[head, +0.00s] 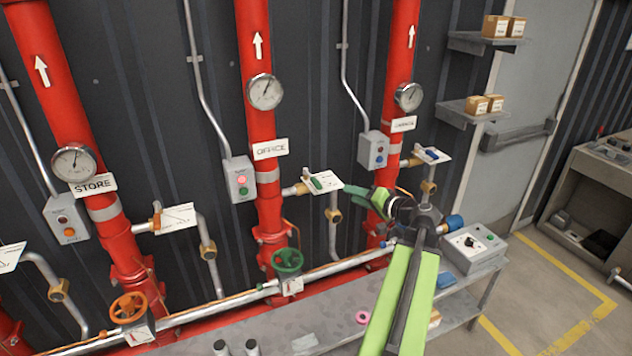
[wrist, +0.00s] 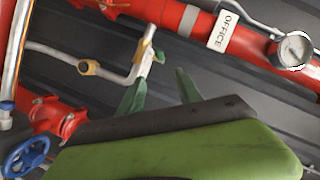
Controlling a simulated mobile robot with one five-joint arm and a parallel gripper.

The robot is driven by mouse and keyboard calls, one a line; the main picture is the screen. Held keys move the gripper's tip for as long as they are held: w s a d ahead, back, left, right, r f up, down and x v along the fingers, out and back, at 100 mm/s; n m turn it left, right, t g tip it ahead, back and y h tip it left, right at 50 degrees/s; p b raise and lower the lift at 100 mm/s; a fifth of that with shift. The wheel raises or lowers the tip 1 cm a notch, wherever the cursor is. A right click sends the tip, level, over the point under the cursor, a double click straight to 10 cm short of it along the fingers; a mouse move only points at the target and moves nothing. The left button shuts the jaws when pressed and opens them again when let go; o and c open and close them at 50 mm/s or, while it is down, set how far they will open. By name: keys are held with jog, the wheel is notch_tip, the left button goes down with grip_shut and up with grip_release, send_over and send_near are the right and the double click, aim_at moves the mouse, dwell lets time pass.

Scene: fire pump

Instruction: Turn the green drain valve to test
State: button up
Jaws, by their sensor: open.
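In the head view, a small green lever (head: 316,183) sits on a white plate (head: 328,181) at the drain branch of the OFFICE pipe (head: 262,200). A green handwheel (head: 288,260) is lower on the same pipe. My gripper (head: 366,195) is right of the green lever, its green fingers pointing left towards the plate, apparently without touching it. In the wrist view the two fingers of my gripper (wrist: 160,85) stand apart with nothing between them. A grey drain pipe with a brass fitting (wrist: 88,67) lies beyond them.
STORE's drain has an orange lever (head: 157,217) on the left; GARAGE's has a blue lever (head: 432,154) on the right. An orange handwheel (head: 128,307) is lower left. A blue handwheel (wrist: 27,155) shows in the wrist view. A grey control box (head: 474,248) stands on the bench.

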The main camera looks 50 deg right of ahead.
aim_at(317, 183)
jog(key=b+x, duration=0.3)
jog(key=x, duration=1.4)
jog(key=shift+w+f+b, duration=0.1)
jog(key=shift+w+b, duration=0.15)
jog(key=shift+b, duration=0.15)
jog(key=shift+c, duration=0.3)
grip_shut()
